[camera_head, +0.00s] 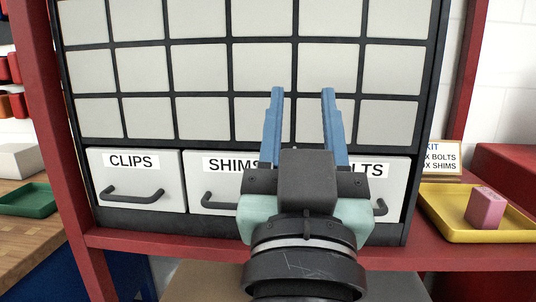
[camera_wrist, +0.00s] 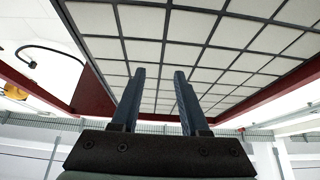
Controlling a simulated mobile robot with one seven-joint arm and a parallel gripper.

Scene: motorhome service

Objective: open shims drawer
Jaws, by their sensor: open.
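The shims drawer (camera_head: 215,188) is a light grey front labelled SHIMS, in the bottom row of a black-framed drawer cabinet. It looks shut. Its dark bar handle (camera_head: 209,203) shows only at the left end; my gripper hides the rest. My gripper (camera_head: 302,92) is open and empty, with two blue fingers pointing up in front of the cabinet, to the right of the SHIMS label. In the wrist view my fingers (camera_wrist: 159,72) stand apart with nothing between them, and the cabinet's small drawer fronts (camera_wrist: 140,20) lie beyond. The shims handle is not visible there.
The CLIPS drawer (camera_head: 135,180) is on the left, and a drawer whose label ends in LTS (camera_head: 395,175) is on the right, partly hidden. A yellow tray (camera_head: 446,232) with a pink block (camera_head: 485,208) stands at right. A green tray (camera_head: 28,201) sits at left.

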